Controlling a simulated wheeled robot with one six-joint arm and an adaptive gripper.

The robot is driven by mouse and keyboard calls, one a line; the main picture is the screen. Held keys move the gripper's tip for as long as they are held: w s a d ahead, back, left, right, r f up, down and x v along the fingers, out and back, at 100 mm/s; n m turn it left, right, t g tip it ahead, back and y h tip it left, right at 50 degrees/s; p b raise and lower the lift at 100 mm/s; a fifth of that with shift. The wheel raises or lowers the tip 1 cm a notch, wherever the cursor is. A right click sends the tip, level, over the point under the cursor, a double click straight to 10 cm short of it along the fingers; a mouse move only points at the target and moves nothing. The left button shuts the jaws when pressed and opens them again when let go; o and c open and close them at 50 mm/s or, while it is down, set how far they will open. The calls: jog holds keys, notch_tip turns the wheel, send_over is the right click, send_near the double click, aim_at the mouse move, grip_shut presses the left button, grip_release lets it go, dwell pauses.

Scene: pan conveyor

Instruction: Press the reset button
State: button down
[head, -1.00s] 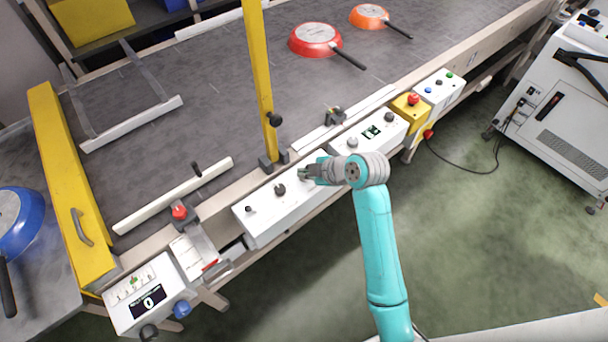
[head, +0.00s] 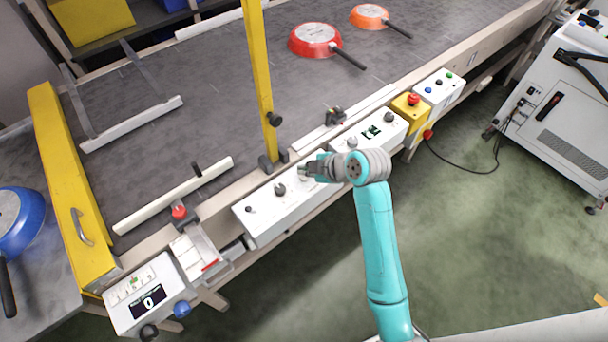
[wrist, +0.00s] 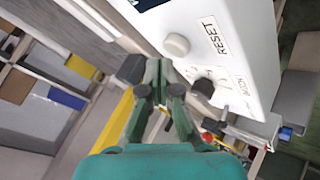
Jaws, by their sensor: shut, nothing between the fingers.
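The reset button is a round, pale cream button (wrist: 177,44) on a white control box, beside the printed word RESET in the wrist view. My gripper (wrist: 158,68) is shut and empty, its fingertips just below and left of the button in that picture; a small gap shows between them. A black knob (wrist: 203,88) sits on the same box, right of the fingers. In the head view my gripper (head: 304,170) is over the right part of the long white box (head: 262,219) on the conveyor's front edge. I cannot make out the reset button there.
A yellow post (head: 263,85) stands close behind my gripper. A red pan (head: 315,39) and an orange pan (head: 369,16) lie on the belt (head: 220,90).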

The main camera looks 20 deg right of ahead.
aim_at(306, 178)
jog(key=shift+r, duration=0.25)
jog(key=shift+r, duration=2.4)
jog(key=shift+s, duration=0.1)
